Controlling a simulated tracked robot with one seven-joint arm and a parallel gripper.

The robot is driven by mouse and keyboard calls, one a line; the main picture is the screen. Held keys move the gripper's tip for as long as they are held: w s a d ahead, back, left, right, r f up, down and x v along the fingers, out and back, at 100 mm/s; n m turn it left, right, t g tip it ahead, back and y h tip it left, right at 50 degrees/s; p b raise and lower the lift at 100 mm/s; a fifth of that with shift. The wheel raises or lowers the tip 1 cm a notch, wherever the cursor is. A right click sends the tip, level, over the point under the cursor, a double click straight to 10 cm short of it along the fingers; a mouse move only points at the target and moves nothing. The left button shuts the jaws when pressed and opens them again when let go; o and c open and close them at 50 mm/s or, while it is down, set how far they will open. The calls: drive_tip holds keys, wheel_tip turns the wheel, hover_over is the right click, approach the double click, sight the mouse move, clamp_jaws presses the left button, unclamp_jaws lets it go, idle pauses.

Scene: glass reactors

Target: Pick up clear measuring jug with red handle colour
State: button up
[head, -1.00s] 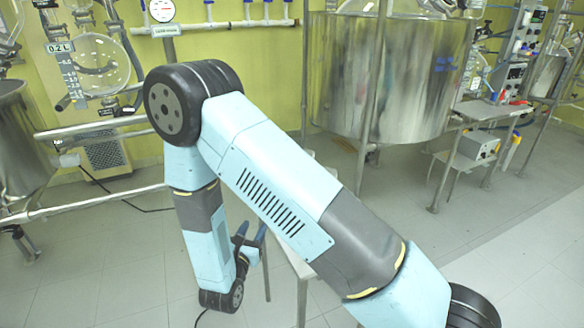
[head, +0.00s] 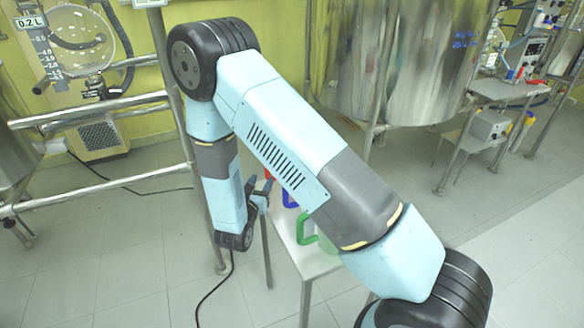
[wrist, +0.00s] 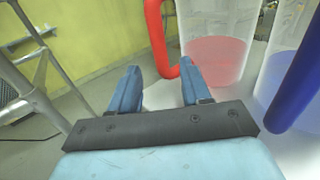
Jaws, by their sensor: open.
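The clear measuring jug (wrist: 222,45) with a red handle (wrist: 156,38) stands upright ahead of my gripper in the wrist view, with reddish colour in its lower part. Its top is cut off by the frame. My gripper (wrist: 160,73) is open, and the lower end of the red handle shows between and just beyond the fingertips. I cannot tell whether they touch. In the head view my gripper (head: 262,186) is beside the white table, and only a bit of the red handle (head: 269,175) shows; my arm hides most of the jug.
A jug with a blue handle (wrist: 296,80) stands close on the right in the wrist view. A green handle (head: 305,229) is nearer on the white table (head: 308,264). Metal pipes (wrist: 38,92) run at the left. A large steel vessel (head: 385,60) stands behind.

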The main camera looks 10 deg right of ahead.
sight(266, 173)
drive_tip(key=shift+x, duration=3.3)
clamp_jaws()
